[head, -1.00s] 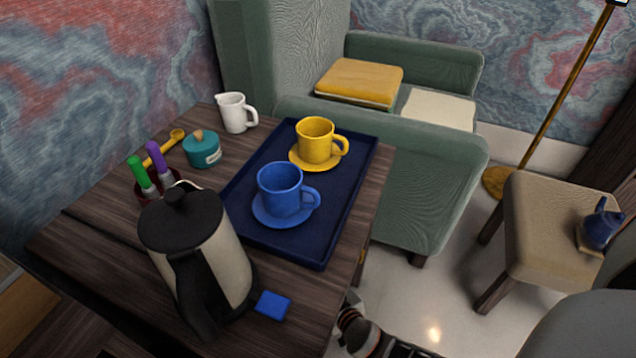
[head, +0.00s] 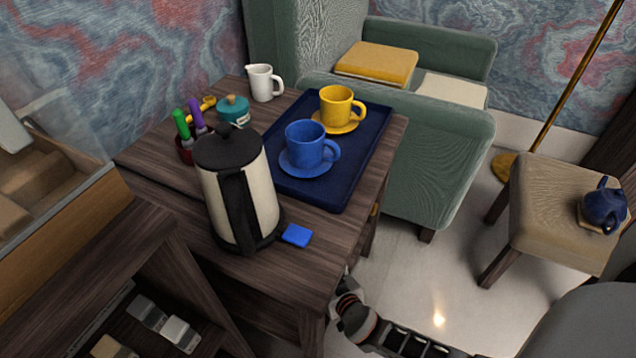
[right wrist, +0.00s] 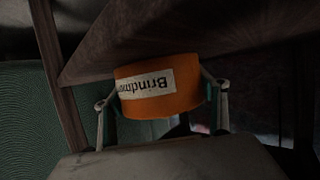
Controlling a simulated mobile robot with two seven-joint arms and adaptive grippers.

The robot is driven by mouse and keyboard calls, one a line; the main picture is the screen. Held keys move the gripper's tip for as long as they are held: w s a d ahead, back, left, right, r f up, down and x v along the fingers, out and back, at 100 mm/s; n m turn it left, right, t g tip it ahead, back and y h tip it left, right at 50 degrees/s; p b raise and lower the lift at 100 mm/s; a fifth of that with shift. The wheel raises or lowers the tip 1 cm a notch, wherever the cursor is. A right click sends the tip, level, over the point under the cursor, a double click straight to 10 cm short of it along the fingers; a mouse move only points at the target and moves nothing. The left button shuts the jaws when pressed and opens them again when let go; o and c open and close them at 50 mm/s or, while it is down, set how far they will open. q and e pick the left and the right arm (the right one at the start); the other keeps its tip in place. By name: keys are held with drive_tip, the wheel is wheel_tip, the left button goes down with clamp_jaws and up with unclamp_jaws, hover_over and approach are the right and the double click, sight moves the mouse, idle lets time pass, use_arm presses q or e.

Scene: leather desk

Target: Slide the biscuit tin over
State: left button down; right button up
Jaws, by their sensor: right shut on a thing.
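An orange tin (right wrist: 150,100) with a pale label reading "Brindm…" upside down shows in the right wrist view. I take it to be the biscuit tin. My right gripper (right wrist: 162,92) is shut on it, with one finger on each side. In the head view the tin is not visible, and my right arm shows only partly, low beside the dark wooden table (head: 275,270). My left gripper is in neither view.
On the table stand a kettle (head: 240,190), a blue sponge-like block (head: 297,235), a teal pot (head: 234,110), a white jug (head: 263,82) and a navy tray (head: 335,190) with blue (head: 307,145) and yellow (head: 338,104) cups. A green armchair (head: 440,160) adjoins.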

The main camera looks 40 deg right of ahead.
drive_tip(key=shift+s+a, duration=0.1)
drive_tip(key=shift+a, duration=0.1)
drive_tip(key=o, duration=1.3)
drive_tip(key=shift+c, duration=0.2)
drive_tip(key=shift+r, duration=5)
